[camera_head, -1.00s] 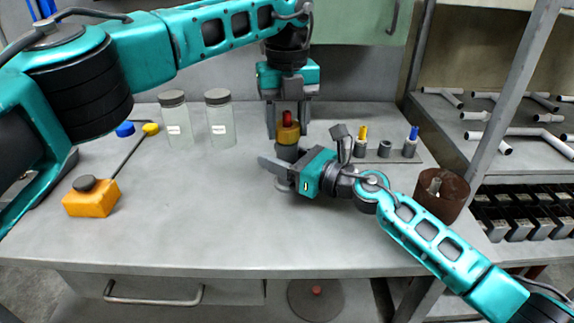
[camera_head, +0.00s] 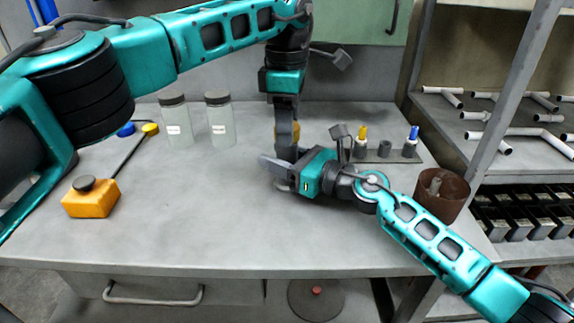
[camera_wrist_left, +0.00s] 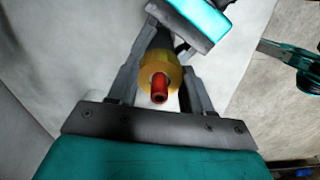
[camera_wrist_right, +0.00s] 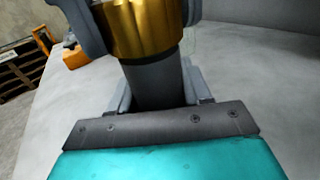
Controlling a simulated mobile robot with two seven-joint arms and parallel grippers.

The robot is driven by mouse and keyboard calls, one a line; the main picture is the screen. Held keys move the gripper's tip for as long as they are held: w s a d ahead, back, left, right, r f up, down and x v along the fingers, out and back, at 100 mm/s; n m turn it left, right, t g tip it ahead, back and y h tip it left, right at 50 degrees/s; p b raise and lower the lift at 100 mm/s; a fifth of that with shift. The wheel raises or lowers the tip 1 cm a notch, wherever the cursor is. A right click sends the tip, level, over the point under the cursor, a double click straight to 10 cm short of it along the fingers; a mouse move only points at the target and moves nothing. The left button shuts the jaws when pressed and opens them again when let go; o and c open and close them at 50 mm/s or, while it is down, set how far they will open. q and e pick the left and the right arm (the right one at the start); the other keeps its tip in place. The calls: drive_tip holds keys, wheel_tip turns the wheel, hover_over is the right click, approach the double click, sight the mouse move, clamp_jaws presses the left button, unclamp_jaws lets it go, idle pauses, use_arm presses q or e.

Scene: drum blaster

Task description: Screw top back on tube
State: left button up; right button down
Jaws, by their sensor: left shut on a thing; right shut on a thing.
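The tube's top is a yellow-gold cap with a red tip; the cap (camera_wrist_left: 160,72) shows from above in the left wrist view with its red tip (camera_wrist_left: 159,90). My left gripper (camera_head: 287,148) comes down from above and is shut on the cap. The dark grey tube (camera_wrist_right: 155,85) stands upright in the right wrist view, directly under the gold cap (camera_wrist_right: 145,28). My right gripper (camera_head: 277,172) is level and shut on the tube below the cap. In the head view the left gripper hides most of the cap. Whether the threads are engaged cannot be seen.
Two clear jars with grey lids (camera_head: 175,122) (camera_head: 220,120) stand at left. An orange box (camera_head: 91,200) lies front left. A rack (camera_head: 385,152) with yellow-tipped and blue-tipped pieces and a rusty can (camera_head: 441,194) are at right. The table's front middle is clear.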

use_arm(q)
drive_tip(key=m, duration=1.1)
drive_tip(key=o, duration=1.2)
drive_tip(key=shift+o, duration=0.2)
wheel_tip(320, 180, up, 8)
drive_tip(key=shift+f, duration=0.25)
use_arm(e)
drive_tip(key=shift+c, duration=2.1)
unclamp_jaws()
drive_tip(key=shift+d, duration=0.15)
